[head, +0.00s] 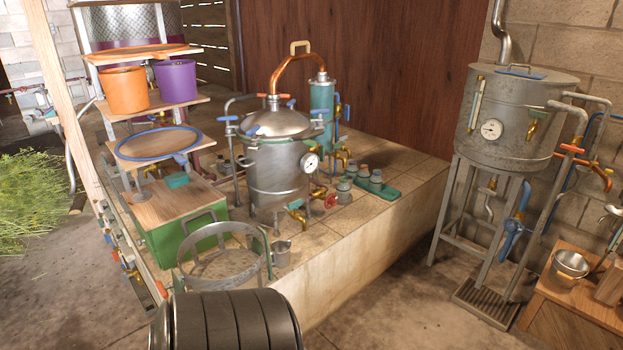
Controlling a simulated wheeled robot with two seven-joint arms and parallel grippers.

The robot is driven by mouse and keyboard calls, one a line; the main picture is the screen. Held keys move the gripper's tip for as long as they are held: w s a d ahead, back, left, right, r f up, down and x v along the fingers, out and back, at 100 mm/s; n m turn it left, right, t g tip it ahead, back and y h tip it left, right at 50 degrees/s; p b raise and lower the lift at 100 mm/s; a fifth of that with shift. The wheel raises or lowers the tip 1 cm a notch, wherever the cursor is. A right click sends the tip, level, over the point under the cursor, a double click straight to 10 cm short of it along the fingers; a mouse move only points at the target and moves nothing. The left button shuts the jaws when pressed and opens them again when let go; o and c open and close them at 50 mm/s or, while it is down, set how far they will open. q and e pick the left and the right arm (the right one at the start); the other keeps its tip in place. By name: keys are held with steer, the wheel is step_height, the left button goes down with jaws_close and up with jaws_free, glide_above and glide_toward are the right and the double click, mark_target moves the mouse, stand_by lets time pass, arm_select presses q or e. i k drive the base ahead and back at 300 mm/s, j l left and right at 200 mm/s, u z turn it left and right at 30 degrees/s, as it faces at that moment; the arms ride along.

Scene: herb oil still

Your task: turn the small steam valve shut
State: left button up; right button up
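A steel still pot (277,180) with a domed lid and a dial gauge stands on the tiled platform. A small red handwheel valve (330,201) sits low at the pot's right side, by a short pipe. A yellow tap (297,214) is at the pot's front foot. Other small valves with blue or red handles show around the pot and on the tall boiler (513,120) at the right. I cannot tell for certain which is the small steam valve, or how far any valve is turned. Neither of my grippers is in view.
A teal tray of jars (376,190) stands right of the pot. A metal ring frame (226,268), a small metal cup (281,253) and a green box (178,240) are at the platform's front left. Bare floor (400,300) lies between platform and boiler.

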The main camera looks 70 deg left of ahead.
mark_target(330, 201)
steer(key=i+j+u, duration=0.1)
steer(key=i+u, duration=0.4)
steer(key=i+l+u, duration=0.1)
steer(key=i+u, duration=0.4)
steer(key=i+l+u, duration=0.3)
steer(key=i+u, duration=0.2)
